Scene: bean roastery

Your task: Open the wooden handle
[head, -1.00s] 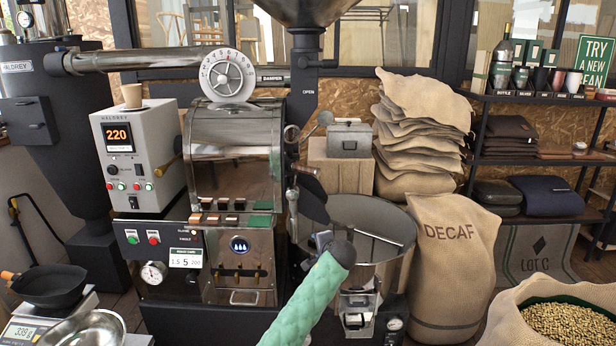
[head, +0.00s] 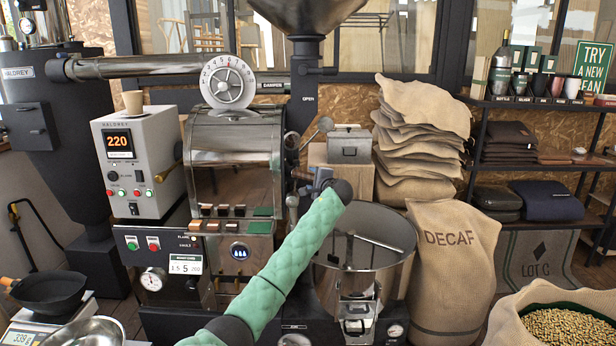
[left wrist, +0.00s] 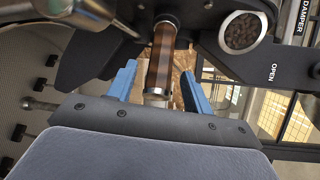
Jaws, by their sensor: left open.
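The wooden handle (left wrist: 162,60), a brown cylinder with metal ends, shows in the left wrist view between the two blue fingers of my left gripper (left wrist: 158,85). The fingers stand apart on either side of it, with a visible gap, so the gripper is open around the handle's lower part. In the head view my left gripper (head: 316,178) is at the right front of the roaster drum (head: 235,165), and my arm and gripper hide the handle there. My right gripper is not in view.
The round cooling bin (head: 365,240) stands just right of my arm. A metal ball lever (head: 325,124) is above the gripper. The control box (head: 137,165) is at left. A DECAF sack (head: 450,265) and stacked sacks (head: 420,130) are at right.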

